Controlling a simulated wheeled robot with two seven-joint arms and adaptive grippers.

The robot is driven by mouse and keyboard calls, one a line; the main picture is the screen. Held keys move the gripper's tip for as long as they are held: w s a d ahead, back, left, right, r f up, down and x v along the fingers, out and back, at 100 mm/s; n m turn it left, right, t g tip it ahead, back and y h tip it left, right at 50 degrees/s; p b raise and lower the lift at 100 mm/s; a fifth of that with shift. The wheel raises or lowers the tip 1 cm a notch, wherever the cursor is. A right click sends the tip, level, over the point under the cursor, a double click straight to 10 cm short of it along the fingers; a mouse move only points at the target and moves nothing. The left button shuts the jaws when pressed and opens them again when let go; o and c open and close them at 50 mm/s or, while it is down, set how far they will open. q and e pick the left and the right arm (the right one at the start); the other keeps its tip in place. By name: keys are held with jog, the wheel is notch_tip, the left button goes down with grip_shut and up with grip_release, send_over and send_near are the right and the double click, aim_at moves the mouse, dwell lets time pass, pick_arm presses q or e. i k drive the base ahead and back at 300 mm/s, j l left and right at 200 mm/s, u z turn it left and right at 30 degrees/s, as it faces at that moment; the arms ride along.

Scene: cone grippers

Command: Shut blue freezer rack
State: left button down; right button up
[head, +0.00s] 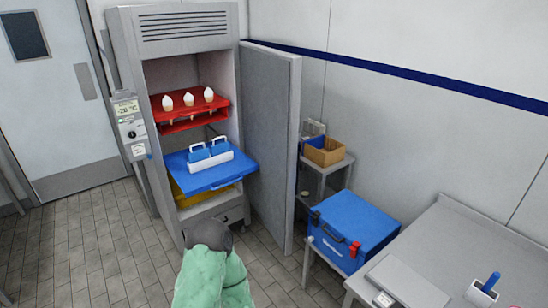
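The blue freezer rack (236,175) sticks out of the open freezer cabinet (125,70) at its middle level. It slides out toward the front right, past the cabinet opening. A white holder with blue packs (210,155) stands on it. The freezer door (272,140) stands wide open on the right. Above, a red rack (190,120) carries several white-topped cones (208,95). A yellow rack (195,198) sits below the blue one, partly hidden by it.
A blue cool box (352,228), a shelf with a cardboard box (325,152) and a grey table (470,245) are at right. Tiled floor at left is clear.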

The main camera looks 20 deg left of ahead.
aim_at(194, 179)
jog(key=i+j, duration=0.25)
jog(key=i+j+z, duration=0.1)
jog(key=i+j, duration=0.15)
jog(key=j, duration=0.2)
jog(key=i+j, duration=0.25)
jog(key=j, duration=0.15)
jog(key=i+j, duration=0.25)
jog(key=j+z, duration=0.05)
jog(key=j, duration=0.05)
